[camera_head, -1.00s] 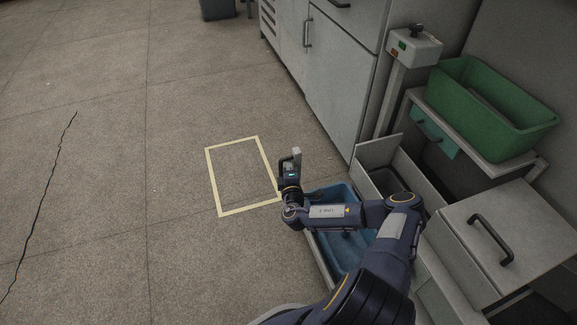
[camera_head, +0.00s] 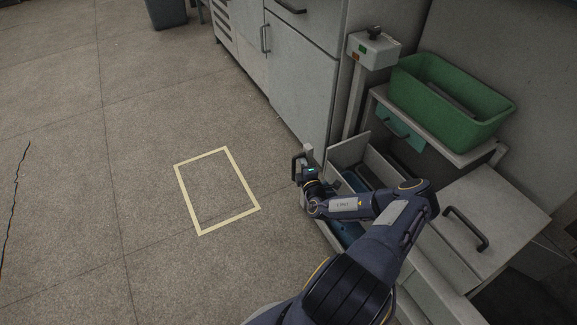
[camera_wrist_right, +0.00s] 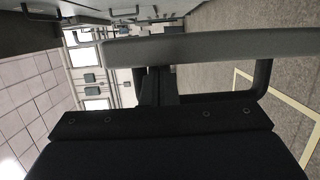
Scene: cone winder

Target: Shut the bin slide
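The bin slide is pulled out of the low cabinet. Its pale front panel (camera_head: 308,153) faces the floor and carries a black bar handle (camera_head: 297,166). A blue bin (camera_head: 350,231) sits in the slide, largely hidden under my right arm. My right gripper (camera_head: 304,174) is at the panel beside the handle. In the wrist view the fingers (camera_wrist_right: 157,84) are together, with their tips at the grey panel (camera_wrist_right: 215,48); the handle (camera_wrist_right: 263,82) runs beside them. I cannot see anything held between them. My left gripper is out of view.
A green crate (camera_head: 440,108) stands on a shelf at the right. A grey-topped unit with a handle (camera_head: 466,228) is at the lower right. Tall cabinets (camera_head: 300,75) stand behind the slide. A yellow tape rectangle (camera_head: 190,205) marks open floor at the left.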

